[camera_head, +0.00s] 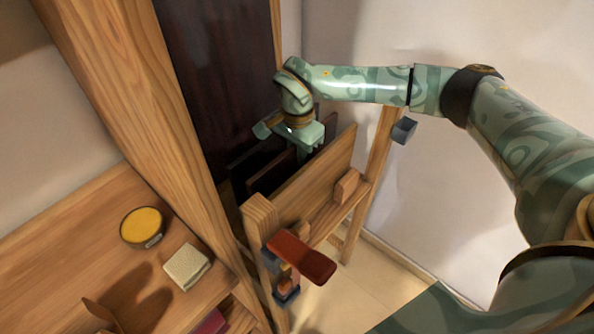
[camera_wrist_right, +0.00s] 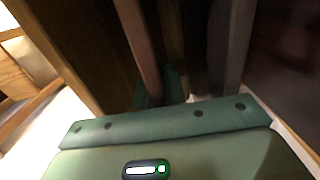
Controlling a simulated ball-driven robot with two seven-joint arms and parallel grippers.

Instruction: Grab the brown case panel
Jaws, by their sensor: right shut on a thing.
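The brown case panel (camera_head: 272,174) stands on edge in a wooden rack (camera_head: 312,178), among darker panels. In the right wrist view the brown panel (camera_wrist_right: 136,40) runs as a narrow reddish-brown strip down to my fingers. My right gripper (camera_head: 303,152) reaches down over the rack and is shut on the panel's upper edge. In the right wrist view the gripper (camera_wrist_right: 160,88) shows green fingers, partly dark and hidden behind the gripper body. The panel's lower part is hidden by the rack's front board. My left gripper is not in view.
A grey panel (camera_wrist_right: 236,45) stands close beside the brown one. A red-handled clamp (camera_head: 300,257) sits on the rack's near post. A wooden bench (camera_head: 70,240) at left holds a yellow-filled tin (camera_head: 143,226) and a pale block (camera_head: 187,266). A tall dark board (camera_head: 215,75) stands behind.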

